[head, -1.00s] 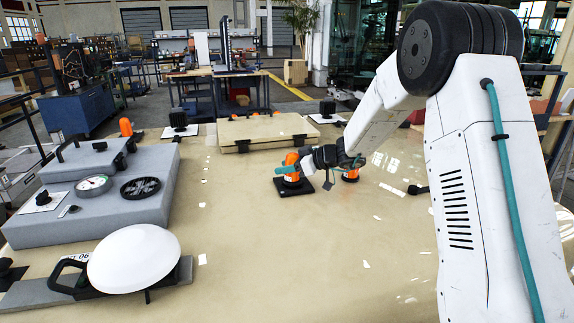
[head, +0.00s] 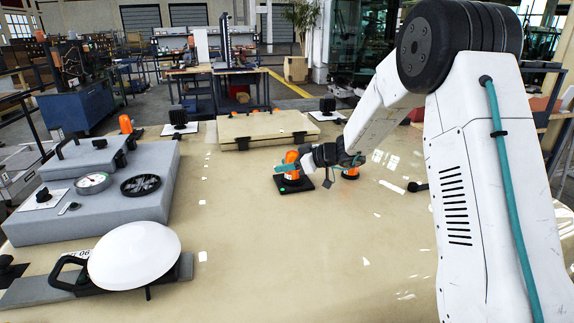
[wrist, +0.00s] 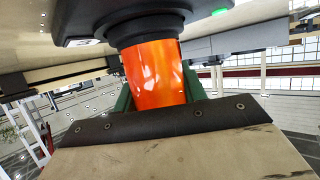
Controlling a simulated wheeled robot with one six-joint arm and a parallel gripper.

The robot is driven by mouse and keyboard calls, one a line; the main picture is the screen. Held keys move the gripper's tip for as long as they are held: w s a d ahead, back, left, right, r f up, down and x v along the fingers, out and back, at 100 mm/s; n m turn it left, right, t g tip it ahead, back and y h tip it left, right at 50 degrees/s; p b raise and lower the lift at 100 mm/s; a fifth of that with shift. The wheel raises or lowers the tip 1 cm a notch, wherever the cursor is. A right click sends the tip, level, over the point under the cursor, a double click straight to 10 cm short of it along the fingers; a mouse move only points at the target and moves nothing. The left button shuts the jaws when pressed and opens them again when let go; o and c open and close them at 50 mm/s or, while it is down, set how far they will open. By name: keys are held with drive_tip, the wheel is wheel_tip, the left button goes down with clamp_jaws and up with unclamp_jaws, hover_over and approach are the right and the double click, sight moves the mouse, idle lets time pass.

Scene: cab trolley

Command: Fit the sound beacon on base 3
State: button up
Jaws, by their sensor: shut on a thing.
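An orange beacon (head: 292,160) stands upright on a square black base (head: 306,186) near the middle of the cab roof. A small green light shows on the base's front. My gripper (head: 284,168) is at the beacon's body and shut on it. In the wrist view, the orange body (wrist: 153,75) sits between my fingers, with its black collar against the black base (wrist: 90,22); a green light shows beside it. No base number is readable, and I cannot tell which beacon type this is.
Another orange beacon (head: 350,173) stands close behind my gripper on the right. A beige hatch (head: 262,130) lies behind. A grey raised block (head: 95,215) and a white dome (head: 134,255) are on the left. The front middle of the roof is clear.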

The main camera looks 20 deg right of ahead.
drive_tip(key=o, duration=1.2)
drive_tip(key=shift+c, duration=0.2)
